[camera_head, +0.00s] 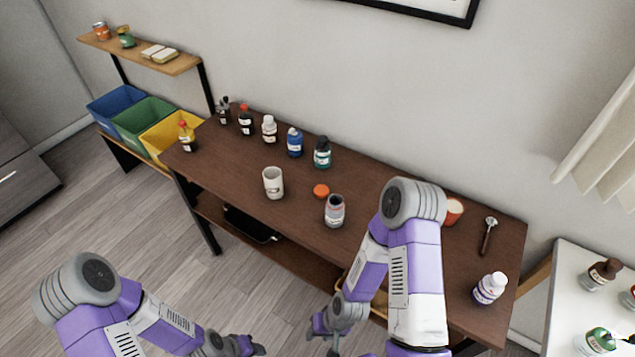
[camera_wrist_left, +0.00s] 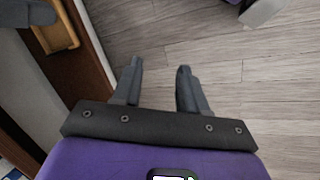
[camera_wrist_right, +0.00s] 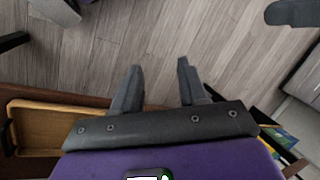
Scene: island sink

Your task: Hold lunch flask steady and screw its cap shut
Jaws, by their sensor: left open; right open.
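The lunch flask looks to be the grey, open-topped jar (camera_head: 334,212) with a pale label, standing upright near the front edge of the brown table. An orange cap (camera_head: 321,191) lies on the table just behind and left of it, apart from it. My right gripper (camera_head: 335,338) is low in front of the table, below the flask, and is open and empty; its fingers (camera_wrist_right: 159,85) show spread over the floor. My left gripper (camera_head: 250,347) is at the bottom of the head view, away from the table. It is open and empty, its fingers (camera_wrist_left: 157,85) apart.
A pale cup (camera_head: 273,183) stands left of the flask. Several bottles, including a teal one (camera_head: 322,152), line the back. My right arm partly hides an orange cup (camera_head: 453,212). A tool (camera_head: 488,236) and a white-purple bottle (camera_head: 490,288) are at right. Table (camera_head: 235,180) is bare at front left.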

